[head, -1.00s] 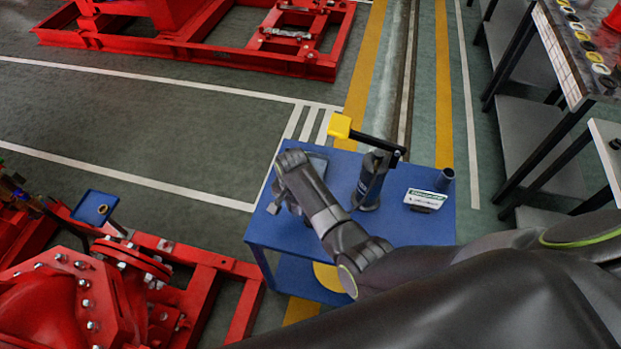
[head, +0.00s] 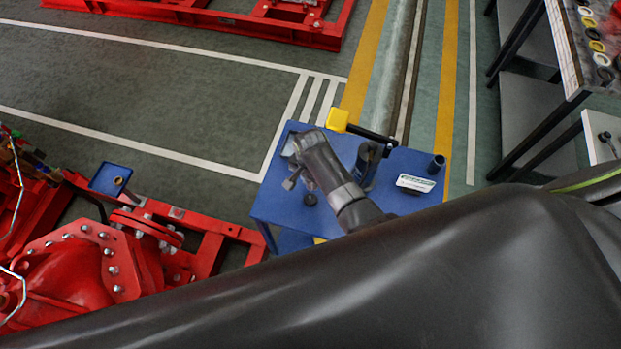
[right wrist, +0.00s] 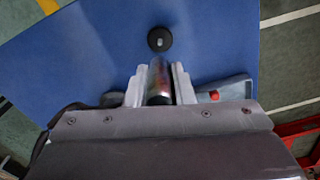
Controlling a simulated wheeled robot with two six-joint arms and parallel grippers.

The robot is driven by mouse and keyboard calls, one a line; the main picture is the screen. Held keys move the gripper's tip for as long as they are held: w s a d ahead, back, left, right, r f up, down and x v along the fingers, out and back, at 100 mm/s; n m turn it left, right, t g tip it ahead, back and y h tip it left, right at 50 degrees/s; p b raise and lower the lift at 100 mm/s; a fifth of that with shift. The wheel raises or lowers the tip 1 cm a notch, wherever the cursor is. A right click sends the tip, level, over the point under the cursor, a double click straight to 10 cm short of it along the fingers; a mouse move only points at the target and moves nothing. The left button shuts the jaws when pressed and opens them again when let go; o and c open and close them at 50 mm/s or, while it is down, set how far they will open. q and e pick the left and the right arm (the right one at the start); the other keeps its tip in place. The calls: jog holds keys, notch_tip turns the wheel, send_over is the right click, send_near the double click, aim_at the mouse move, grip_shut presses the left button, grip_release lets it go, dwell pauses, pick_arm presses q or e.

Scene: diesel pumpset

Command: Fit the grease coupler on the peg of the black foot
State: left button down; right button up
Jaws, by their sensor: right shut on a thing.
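The black foot (head: 310,199) is a small round black base on the blue table, with a short pale peg (right wrist: 158,42) on top in the right wrist view. My right gripper (head: 293,181) is over the left part of the table, close to the foot. In the right wrist view its jaws (right wrist: 158,76) are shut on the grease coupler (right wrist: 158,82), a shiny metal cylinder. The coupler's far end points towards the foot and appears apart from the peg. Its height above the table is hard to tell. My left gripper is not in view.
The blue table (head: 405,205) also bears a dark upright tool with a yellow-ended bar (head: 338,119), a white label (head: 415,183), a dark cup (head: 437,163) and a grey tray (right wrist: 236,88) with a red item. Red machinery (head: 70,265) stands at left.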

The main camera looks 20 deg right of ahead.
jog(key=shift+r, duration=0.15)
jog(key=b, duration=0.4)
send_over(310, 197)
notch_tip(310, 197, down, 6)
jog(key=shift+f, duration=0.1)
dwell(1.4)
jog(key=shift+f+b, duration=0.95)
jog(key=shift+f, duration=0.6)
dwell(0.3)
jog(key=o, duration=1)
jog(key=shift+c, duration=0.2)
